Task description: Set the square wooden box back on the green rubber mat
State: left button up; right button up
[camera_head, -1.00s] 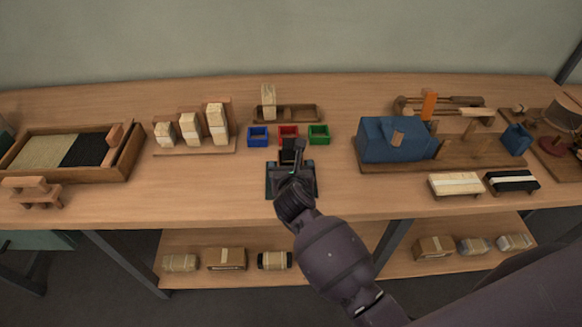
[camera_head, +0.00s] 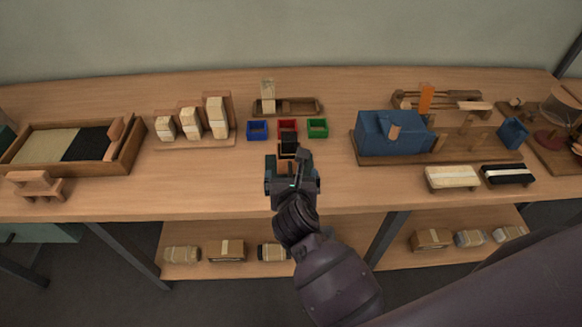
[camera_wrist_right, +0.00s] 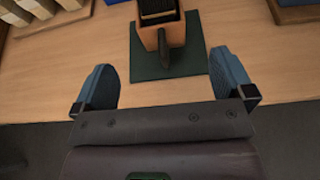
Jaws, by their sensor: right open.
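The square wooden box (camera_wrist_right: 150,38), light wood with a dark top, stands upright at the far part of the green rubber mat (camera_wrist_right: 193,62) in the right wrist view. A dark pointed piece shows in front of it. In the head view the box's dark top (camera_head: 289,142) shows just beyond my right gripper (camera_head: 292,178), which hides most of the mat. My right gripper (camera_wrist_right: 165,85) is open and empty, its blue fingers apart on either side of the mat's near part, short of the box. Whether the box's whole base touches the mat is unclear. My left gripper is not in view.
Blue (camera_head: 257,130), red (camera_head: 287,125) and green (camera_head: 318,128) bins stand behind the box. A stepped rack of blocks (camera_head: 195,140) is to the left, a blue block fixture (camera_head: 390,137) to the right. Bare tabletop lies on both sides of my gripper.

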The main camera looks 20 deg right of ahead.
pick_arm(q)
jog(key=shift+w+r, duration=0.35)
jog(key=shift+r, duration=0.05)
pick_arm(e)
jog(key=v, duration=0.2)
jog(key=shift+s+a+r, duration=0.1)
jog(key=shift+s, duration=0.25)
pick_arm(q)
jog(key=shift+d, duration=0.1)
pick_arm(e)
jog(key=s+d+r+n+t+h, duration=0.1)
jog(key=s+d+r+n+t, duration=0.2)
jog(key=d+n, duration=0.5)
jog(key=s+d+f+n+g+y, duration=0.2)
jog(key=s+f+n, duration=0.5)
jog(key=n, duration=0.9)
jog(key=s+d+f+n+g+y, duration=0.2)
jog(key=s+f+n, duration=0.5)
jog(key=n, duration=0.9)
notch_tip(320, 180, down, 2)
jog(key=shift+s+d+f+g+y, duration=0.3)
jog(key=shift+s+d+g, duration=0.1)
jog(key=shift+d, duration=0.15)
